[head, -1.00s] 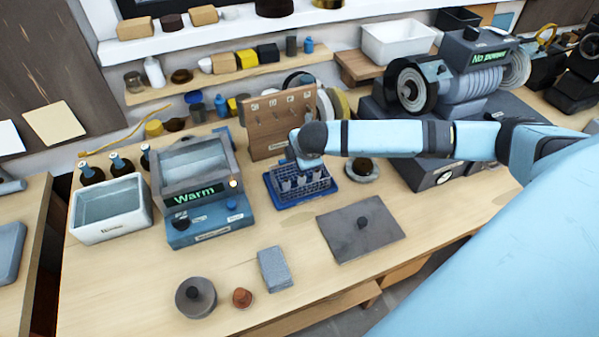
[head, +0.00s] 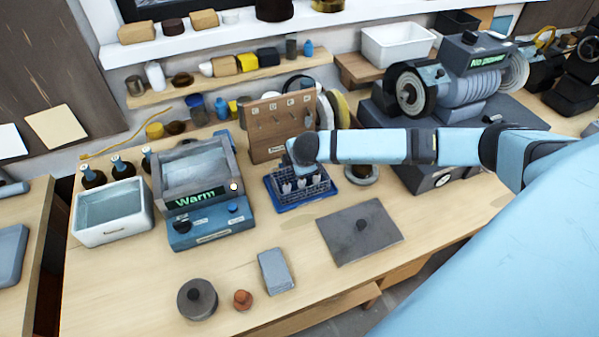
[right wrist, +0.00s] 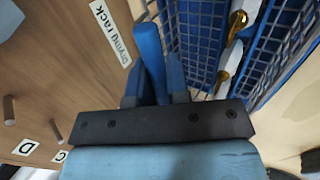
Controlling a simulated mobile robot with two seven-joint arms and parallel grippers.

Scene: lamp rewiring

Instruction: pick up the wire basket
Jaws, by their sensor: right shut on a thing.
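The blue wire basket (head: 316,191) stands on the workbench in front of the wooden drying rack (head: 268,147). Several pale pieces stand in it. In the right wrist view the basket's blue mesh (right wrist: 200,32) fills the upper right, with silver pieces with brass-coloured ends inside. My right gripper (right wrist: 154,90) is shut on the basket's upright blue handle (right wrist: 148,45). In the head view my right wrist hangs right over the basket and hides the fingers and handle. I cannot tell any gap between basket and bench. My left gripper is not in view.
The ultrasonic-style box reading "Warm" (head: 190,222) stands close left of the basket. A round dish (head: 362,174) and the large "No power" machine (head: 470,85) are to the right. A grey mat (head: 350,240) lies in front.

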